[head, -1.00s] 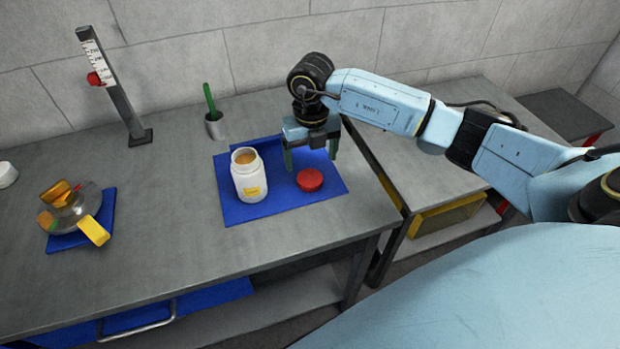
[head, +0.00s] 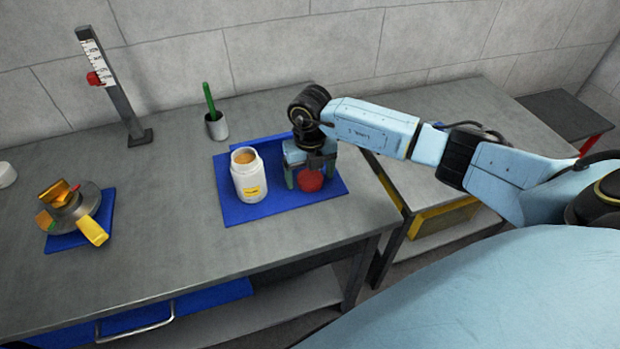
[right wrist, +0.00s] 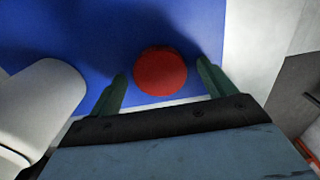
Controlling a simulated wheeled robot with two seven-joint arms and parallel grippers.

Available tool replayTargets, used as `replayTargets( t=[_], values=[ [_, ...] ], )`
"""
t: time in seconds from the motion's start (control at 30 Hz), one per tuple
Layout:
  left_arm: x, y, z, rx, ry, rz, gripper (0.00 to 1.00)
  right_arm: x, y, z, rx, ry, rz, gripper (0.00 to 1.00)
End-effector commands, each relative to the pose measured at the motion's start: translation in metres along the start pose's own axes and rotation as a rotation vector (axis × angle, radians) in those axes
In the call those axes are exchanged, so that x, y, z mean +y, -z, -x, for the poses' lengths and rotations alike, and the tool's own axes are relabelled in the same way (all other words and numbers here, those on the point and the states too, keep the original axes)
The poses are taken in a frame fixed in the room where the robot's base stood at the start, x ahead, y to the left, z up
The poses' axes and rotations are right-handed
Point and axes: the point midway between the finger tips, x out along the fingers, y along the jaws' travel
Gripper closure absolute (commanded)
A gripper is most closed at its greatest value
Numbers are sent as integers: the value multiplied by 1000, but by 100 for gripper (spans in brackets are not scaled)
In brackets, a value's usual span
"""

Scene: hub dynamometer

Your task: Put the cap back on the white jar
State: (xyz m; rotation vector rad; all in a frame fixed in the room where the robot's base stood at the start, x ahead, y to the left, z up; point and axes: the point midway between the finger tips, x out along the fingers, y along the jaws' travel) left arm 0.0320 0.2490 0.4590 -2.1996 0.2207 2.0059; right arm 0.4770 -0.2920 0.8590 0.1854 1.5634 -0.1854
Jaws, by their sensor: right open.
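The white jar (head: 249,180) stands upright and uncapped on a blue mat (head: 237,211), with orange-brown contents showing in its mouth. The red cap (head: 310,181) lies on the mat to the right of the jar. My right gripper (head: 309,178) is lowered over the cap, its green fingers open on either side. In the right wrist view the cap (right wrist: 160,71) lies between the spread fingers (right wrist: 160,85), apart from both, slightly beyond their tips. The jar (right wrist: 38,108) shows there at the left. My left gripper is not in view.
A grey cup (head: 217,128) with a green stick stands behind the jar. A scale post (head: 118,90) with a red slider stands at the back left. A round metal device with yellow parts (head: 75,208) sits on another blue mat. The table front is clear.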

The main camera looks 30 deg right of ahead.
Motion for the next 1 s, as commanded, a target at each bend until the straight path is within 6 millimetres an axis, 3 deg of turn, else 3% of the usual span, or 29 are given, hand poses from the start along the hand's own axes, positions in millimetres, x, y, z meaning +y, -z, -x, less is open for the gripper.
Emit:
replayTargets(
  t=[0.3,0.67,1.0],
  values=[
    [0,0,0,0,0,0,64,0,0,0,-1,0,0,19],
    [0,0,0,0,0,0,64,0,0,0,-1,0,0,65],
    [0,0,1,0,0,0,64,0,-1,7,-2,0,1,66]
  ],
)
